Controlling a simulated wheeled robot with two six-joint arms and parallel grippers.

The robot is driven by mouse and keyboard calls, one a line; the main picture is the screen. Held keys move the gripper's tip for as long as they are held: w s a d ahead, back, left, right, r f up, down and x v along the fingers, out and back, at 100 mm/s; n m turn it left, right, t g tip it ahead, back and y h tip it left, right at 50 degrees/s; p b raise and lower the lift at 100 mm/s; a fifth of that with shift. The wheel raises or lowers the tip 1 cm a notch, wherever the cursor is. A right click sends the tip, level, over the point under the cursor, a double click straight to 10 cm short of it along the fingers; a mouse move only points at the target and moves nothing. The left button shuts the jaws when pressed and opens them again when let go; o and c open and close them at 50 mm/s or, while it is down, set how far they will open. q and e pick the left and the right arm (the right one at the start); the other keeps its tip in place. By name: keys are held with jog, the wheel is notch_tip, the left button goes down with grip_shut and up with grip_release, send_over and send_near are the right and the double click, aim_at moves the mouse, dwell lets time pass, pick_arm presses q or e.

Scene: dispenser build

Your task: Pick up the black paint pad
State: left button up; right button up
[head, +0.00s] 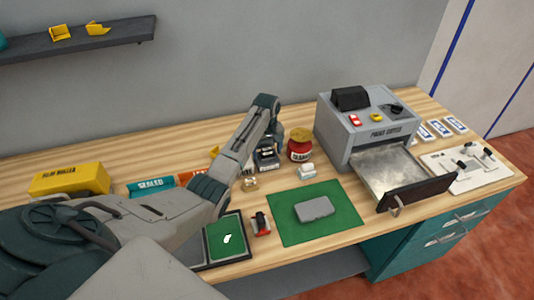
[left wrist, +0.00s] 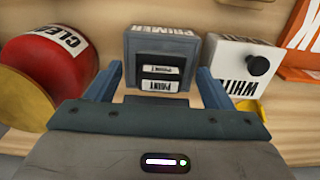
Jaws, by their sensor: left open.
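Black blocks with white "PAINT" labels (left wrist: 160,78) sit at the front of a grey-blue box marked "PRIMER" (left wrist: 161,41) in the left wrist view. I take the black paint pad to be among them, but cannot tell which block it is. The box also shows in the head view (head: 266,160), partly covered by my left gripper (head: 270,138). My left gripper is open, with its fingers (left wrist: 159,82) on either side of the black blocks and nothing visibly held. Whether the fingers touch the box is unclear. My right gripper is not in view.
A red jar (left wrist: 48,65) stands close on one side and a white box with a black knob (left wrist: 240,68) on the other. A grey dispenser (head: 365,125) with an open drawer (head: 425,190) stands right. A green mat (head: 340,227) holds a grey block (head: 314,208).

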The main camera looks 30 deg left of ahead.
aim_at(267, 149)
pick_arm(q)
jog(key=c, duration=0.9)
jog(key=shift+c, duration=1.2)
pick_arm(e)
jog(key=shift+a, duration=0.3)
